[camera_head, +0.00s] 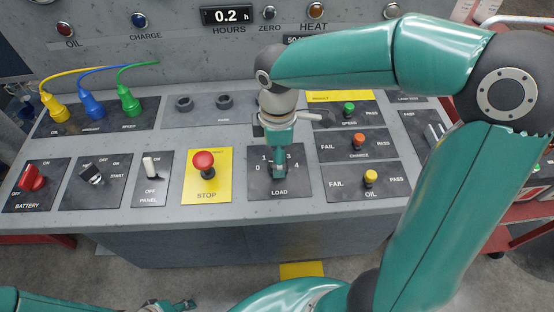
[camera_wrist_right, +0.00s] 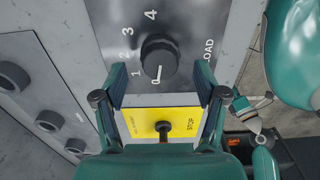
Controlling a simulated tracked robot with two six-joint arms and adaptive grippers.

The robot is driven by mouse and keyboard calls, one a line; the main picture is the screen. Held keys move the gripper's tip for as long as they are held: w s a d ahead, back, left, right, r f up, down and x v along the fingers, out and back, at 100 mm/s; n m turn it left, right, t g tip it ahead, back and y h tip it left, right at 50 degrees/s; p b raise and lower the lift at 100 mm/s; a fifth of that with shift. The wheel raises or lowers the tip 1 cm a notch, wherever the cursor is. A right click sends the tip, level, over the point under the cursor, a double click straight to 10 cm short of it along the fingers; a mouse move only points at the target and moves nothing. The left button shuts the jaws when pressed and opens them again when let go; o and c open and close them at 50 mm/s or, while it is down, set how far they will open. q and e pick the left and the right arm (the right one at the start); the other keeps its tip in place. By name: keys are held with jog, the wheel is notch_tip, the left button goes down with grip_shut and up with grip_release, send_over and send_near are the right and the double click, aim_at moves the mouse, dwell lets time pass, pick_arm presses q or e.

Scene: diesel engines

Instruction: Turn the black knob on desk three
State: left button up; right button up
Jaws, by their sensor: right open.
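The black knob (camera_wrist_right: 160,57) is round and sits on the LOAD plate, marked 0 to 4, in the right wrist view. Its white mark points at 0. In the head view the LOAD plate (camera_head: 301,186) is at the front of the console, and my gripper hides the knob. My right gripper (camera_wrist_right: 158,82) is open, its fingers on either side of the knob's lower part in the wrist view; contact cannot be told. In the head view my right gripper (camera_head: 279,174) points down at the plate. My left gripper (camera_head: 168,305) shows only partly at the bottom edge.
A red STOP button (camera_head: 204,163) on a yellow plate stands just left of the LOAD plate. Further left are the panel switch (camera_head: 150,167), black start switch (camera_head: 91,174) and red battery switch (camera_head: 33,178). PASS/FAIL levers, including a yellow one (camera_head: 370,177), stand to the right.

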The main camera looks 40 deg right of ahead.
jog(key=shift+f, duration=1.2)
jog(key=c, duration=1.2)
